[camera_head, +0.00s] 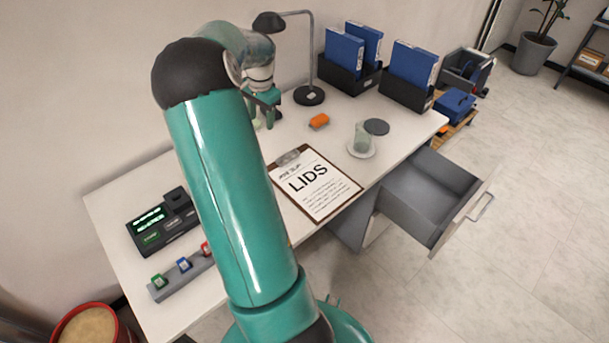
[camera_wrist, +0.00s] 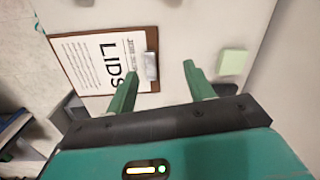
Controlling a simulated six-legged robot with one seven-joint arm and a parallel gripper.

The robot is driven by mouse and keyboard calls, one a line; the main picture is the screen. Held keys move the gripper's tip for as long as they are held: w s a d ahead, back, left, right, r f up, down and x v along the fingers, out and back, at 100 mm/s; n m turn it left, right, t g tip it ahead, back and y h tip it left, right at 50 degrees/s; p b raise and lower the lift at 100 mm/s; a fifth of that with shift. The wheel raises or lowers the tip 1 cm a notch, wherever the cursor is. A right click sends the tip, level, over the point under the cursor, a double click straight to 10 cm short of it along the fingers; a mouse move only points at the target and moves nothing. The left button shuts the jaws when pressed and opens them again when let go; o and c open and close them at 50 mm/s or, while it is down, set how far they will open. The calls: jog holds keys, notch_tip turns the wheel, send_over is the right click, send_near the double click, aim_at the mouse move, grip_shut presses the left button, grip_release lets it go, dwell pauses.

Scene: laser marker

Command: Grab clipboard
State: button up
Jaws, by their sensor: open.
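The clipboard (camera_head: 316,184) lies flat on the white desk, with a brown board, a metal clip and a sheet headed "LIDS". In the wrist view the clipboard (camera_wrist: 92,61) is at the upper left, its metal clip (camera_wrist: 151,67) toward the middle. My gripper (camera_wrist: 158,72) is open, its two green fingers spread. In the picture the clip end lies between the fingertips, and the left finger overlaps the sheet. I cannot tell the height of the fingers above the desk. In the head view my gripper (camera_head: 262,112) is partly hidden behind my arm, near the lamp.
A drawer (camera_head: 428,195) stands open at the right. A pale green block (camera_wrist: 232,62) sits right of my fingers.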

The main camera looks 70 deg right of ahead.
jog(key=m, duration=0.2)
send_over(288, 155)
notch_tip(288, 155, down, 5)
jog(key=shift+g, duration=0.4)
notch_tip(288, 155, down, 14)
jog(key=shift+r, duration=0.15)
grip_shut()
